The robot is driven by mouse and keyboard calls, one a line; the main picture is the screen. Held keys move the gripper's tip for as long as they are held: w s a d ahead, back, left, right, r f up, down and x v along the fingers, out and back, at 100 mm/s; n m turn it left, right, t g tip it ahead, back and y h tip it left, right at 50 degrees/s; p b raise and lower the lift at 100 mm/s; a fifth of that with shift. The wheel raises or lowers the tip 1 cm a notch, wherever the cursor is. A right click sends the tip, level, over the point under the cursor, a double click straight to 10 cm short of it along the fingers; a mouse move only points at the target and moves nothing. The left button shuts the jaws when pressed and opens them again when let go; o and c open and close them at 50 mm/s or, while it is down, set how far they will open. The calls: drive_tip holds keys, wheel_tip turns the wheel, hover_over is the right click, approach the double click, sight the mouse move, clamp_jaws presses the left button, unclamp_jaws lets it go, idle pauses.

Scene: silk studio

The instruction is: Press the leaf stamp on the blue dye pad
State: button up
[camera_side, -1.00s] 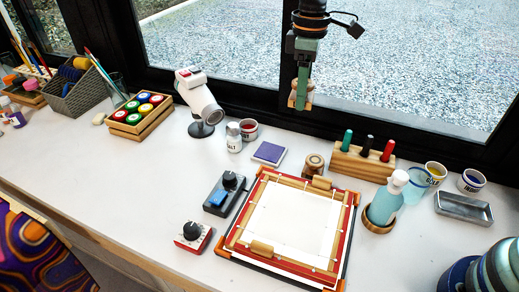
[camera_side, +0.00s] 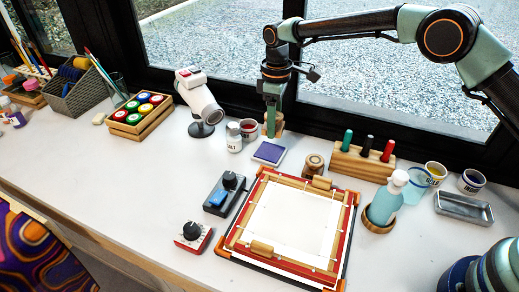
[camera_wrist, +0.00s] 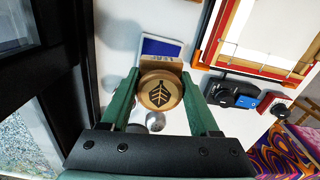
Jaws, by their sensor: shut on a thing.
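My gripper (camera_side: 271,125) is shut on the leaf stamp (camera_side: 279,124), a wooden block with a round top. In the wrist view the stamp (camera_wrist: 160,92) sits between the green fingers, its dark leaf mark facing the camera. The blue dye pad (camera_side: 269,152) is a flat blue-violet square with a pale rim on the table. In the side view the stamp shows just above the pad's far edge. In the wrist view the pad (camera_wrist: 161,48) shows beyond the stamp, partly covered by it. The stamp's underside is hidden, and I cannot tell its exact height.
A white jar (camera_side: 234,138) and a red dye pot (camera_side: 249,130) stand close left of my gripper. A second wooden stamp (camera_side: 313,165) stands right of the pad. A screen frame (camera_side: 246,212) lies in front. A wooden marker block (camera_side: 362,161) is at the back right.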

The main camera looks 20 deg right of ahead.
sight(271, 152)
drive_tip(key=shift+w+a+f, duration=0.15)
drive_tip(key=shift+w+f, duration=0.05)
drive_tip(key=shift+f, duration=0.45)
drive_tip(key=shift+w+a+f, duration=0.1)
drive_tip(key=shift+w+f, duration=0.05)
drive_tip(key=shift+f, duration=2.45)
drive_tip(key=shift+s+f, duration=0.15)
drive_tip(key=shift+f, duration=0.6)
wheel_tip(271, 152, up, 7)
drive_tip(key=shift+f, duration=0.1)
drive_tip(key=shift+r, duration=0.3)
